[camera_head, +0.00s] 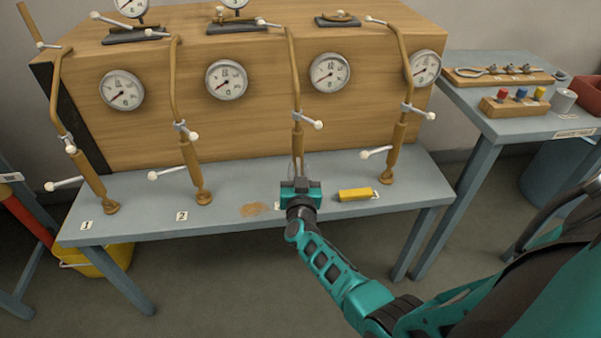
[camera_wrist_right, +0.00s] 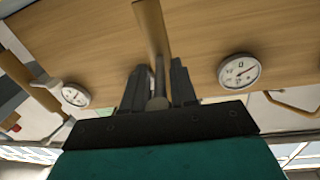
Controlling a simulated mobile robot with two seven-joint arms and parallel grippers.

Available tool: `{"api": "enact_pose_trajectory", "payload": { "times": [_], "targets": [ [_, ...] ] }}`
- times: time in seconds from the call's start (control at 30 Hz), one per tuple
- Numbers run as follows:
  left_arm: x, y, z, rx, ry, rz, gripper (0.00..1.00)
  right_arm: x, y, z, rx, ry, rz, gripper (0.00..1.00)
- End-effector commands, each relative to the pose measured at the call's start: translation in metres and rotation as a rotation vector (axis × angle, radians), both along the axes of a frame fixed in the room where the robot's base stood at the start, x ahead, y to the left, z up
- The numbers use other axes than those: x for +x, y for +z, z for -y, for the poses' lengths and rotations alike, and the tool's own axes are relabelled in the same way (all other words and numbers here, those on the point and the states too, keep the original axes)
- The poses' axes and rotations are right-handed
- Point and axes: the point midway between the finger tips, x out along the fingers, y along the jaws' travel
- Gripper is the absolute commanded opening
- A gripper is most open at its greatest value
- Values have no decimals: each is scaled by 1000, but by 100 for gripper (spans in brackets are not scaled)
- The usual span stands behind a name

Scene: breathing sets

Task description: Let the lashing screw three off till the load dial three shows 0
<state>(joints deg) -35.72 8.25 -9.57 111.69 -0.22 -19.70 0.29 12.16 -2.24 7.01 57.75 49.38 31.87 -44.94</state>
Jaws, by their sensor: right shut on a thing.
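Lashing screw three (camera_head: 298,140) is a bronze, upright screw with white-tipped cross handles, third from the left against the wooden crate. Load dial three (camera_head: 329,72) is a round white dial on the crate face, right of the screw's upper part. Its red needle slants down to the left; the figures are too small to read. My right gripper (camera_head: 299,182) is at the screw's low end, hiding its foot. In the right wrist view its fingers (camera_wrist_right: 158,88) are shut on a grey part below the bronze body (camera_wrist_right: 152,30) of the screw. My left gripper is not in view.
Similar screws stand on both sides, with tags 1 (camera_head: 86,225) and 2 (camera_head: 182,216) at the left. A yellow block (camera_head: 355,194) lies right of my gripper on the blue-grey bench (camera_head: 235,190). A side table (camera_head: 470,108) holds tools and colored knobs.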

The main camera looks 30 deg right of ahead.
Motion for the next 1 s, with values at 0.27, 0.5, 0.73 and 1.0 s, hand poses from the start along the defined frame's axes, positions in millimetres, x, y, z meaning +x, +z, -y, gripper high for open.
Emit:
{"api": "enact_pose_trajectory", "payload": {
  "times": [0.27, 0.5, 0.73, 1.0],
  "targets": [
    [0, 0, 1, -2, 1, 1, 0, 4, -1, -6, 4, -73, -1, 0],
    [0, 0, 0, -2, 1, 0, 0, 6, -1, -8, 1, -116, -2, 0],
    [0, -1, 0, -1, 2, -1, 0, 6, 0, -8, 1, -125, -1, 0],
    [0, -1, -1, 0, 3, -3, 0, 6, 0, -8, 1, -125, -1, 32]
  ]
}}
